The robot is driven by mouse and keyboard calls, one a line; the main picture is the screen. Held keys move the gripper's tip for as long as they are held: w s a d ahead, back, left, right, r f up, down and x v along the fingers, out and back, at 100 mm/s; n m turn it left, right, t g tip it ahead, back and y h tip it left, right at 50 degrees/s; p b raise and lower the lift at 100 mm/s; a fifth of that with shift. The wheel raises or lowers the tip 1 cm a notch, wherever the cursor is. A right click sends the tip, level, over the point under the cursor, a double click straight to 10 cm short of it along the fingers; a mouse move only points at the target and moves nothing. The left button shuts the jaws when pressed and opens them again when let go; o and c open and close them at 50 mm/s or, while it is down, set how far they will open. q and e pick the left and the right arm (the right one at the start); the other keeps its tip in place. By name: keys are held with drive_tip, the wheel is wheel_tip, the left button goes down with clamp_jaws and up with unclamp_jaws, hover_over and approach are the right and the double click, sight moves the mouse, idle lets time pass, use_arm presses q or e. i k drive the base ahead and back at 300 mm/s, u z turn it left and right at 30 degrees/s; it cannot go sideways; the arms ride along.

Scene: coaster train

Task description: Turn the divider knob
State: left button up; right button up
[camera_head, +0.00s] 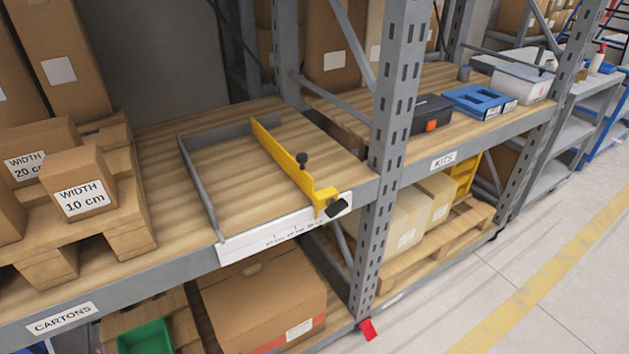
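The yellow divider (283,162) stands on the wooden shelf at the right side of a grey three-sided frame (197,187). A white scale strip (268,236) with small marks runs along the front below the frame. Neither of my grippers shows in the head view.
A grey rack upright (390,150) stands just right of the divider. Cartons marked 10 cm (85,198) and 20 cm (28,168) sit on a pallet at left. A black case (425,115) and blue tray (478,100) lie on the right shelf. The floor at right is clear.

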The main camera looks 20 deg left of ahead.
sight(334, 207)
drive_tip(key=k, duration=0.5)
drive_tip(key=z, duration=1.75)
drive_tip(key=i, duration=0.95)
drive_tip(key=u, duration=1.75)
